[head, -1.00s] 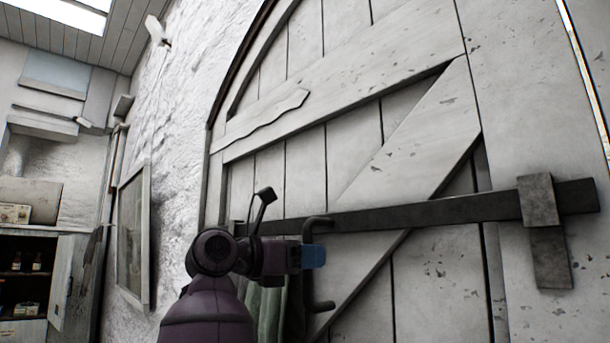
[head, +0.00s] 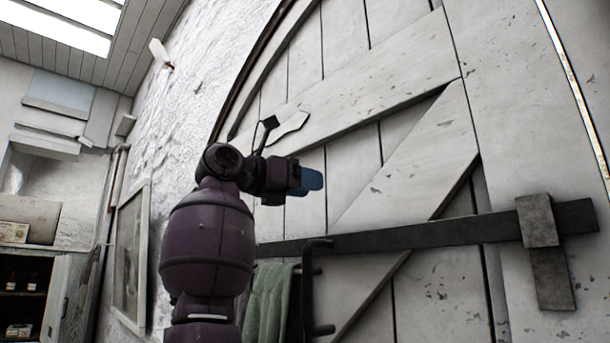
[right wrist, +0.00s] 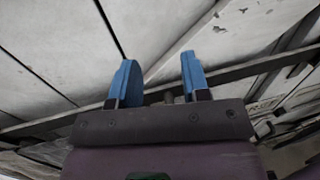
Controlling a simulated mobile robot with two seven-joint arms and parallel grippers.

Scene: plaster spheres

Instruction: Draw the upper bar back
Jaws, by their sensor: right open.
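The upper bar (head: 420,236) is a long dark metal bar lying across the pale plank door (head: 350,130). Its right part passes behind a dark bracket (head: 540,222) on the door's right side. A bent dark handle (head: 308,280) stands out near the bar's left part. My right gripper (head: 312,181) is above the bar and the handle, in front of the planks, apart from both. In the right wrist view its two blue fingers (right wrist: 158,78) are spread with nothing between them, and the bar (right wrist: 70,117) runs behind them. My left gripper is out of view.
A green cloth (head: 268,305) hangs left of the handle. A framed panel (head: 130,255) is on the rough white wall at left. Shelves with bottles (head: 32,280) stand at far left.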

